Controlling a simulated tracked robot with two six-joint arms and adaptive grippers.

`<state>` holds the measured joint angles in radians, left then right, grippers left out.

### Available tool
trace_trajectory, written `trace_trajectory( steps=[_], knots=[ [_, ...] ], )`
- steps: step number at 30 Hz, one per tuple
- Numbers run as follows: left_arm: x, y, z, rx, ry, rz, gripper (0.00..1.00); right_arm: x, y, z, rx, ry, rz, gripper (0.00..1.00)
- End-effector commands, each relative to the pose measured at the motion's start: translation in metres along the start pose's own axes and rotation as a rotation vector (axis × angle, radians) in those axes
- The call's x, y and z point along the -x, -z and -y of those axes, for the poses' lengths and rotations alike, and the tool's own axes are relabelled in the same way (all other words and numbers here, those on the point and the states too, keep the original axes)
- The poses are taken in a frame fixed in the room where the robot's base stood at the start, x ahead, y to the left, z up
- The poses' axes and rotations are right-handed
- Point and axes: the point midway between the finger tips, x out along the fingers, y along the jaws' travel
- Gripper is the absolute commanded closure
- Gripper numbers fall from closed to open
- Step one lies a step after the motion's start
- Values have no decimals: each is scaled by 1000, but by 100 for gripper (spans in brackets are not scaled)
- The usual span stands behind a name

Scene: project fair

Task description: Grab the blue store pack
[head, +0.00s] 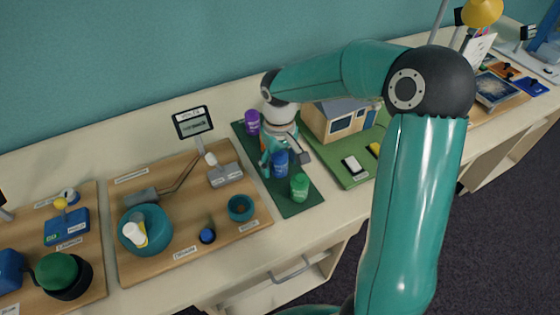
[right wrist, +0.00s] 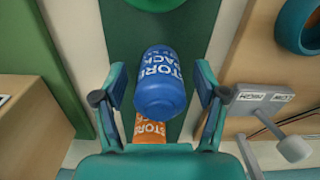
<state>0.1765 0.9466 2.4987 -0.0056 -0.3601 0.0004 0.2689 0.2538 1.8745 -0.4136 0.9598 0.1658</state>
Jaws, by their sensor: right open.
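The blue store pack (head: 281,164) stands on a dark green mat (head: 295,207), between a purple pack (head: 252,122) at the back and a green pack (head: 299,188) at the front. My right gripper (head: 284,158) is open at the blue pack. In the right wrist view the blue store pack (right wrist: 161,83) sits between the two spread fingers of my right gripper (right wrist: 161,88), with visible gaps on both sides. An orange store pack (right wrist: 149,131) shows just beyond it, close to the palm, and is mostly hidden in the head view. My left gripper is out of view.
A small model house (head: 340,118) on a green board stands right of the mat. Left of it is a wooden board (head: 190,252) with a small sign (head: 194,123), a grey device and teal rings. The long counter's front edge runs below the green pack.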

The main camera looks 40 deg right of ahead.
Motion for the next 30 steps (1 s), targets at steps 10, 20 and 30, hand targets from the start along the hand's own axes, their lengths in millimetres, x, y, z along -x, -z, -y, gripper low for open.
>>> trace_trajectory(
  steps=[10,20,30],
  knots=[
    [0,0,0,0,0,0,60,-3,0,0,-1,0,-1,41],
    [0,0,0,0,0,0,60,-2,0,0,0,0,-1,94],
    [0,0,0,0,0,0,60,1,1,0,0,0,-3,94]
  ],
)
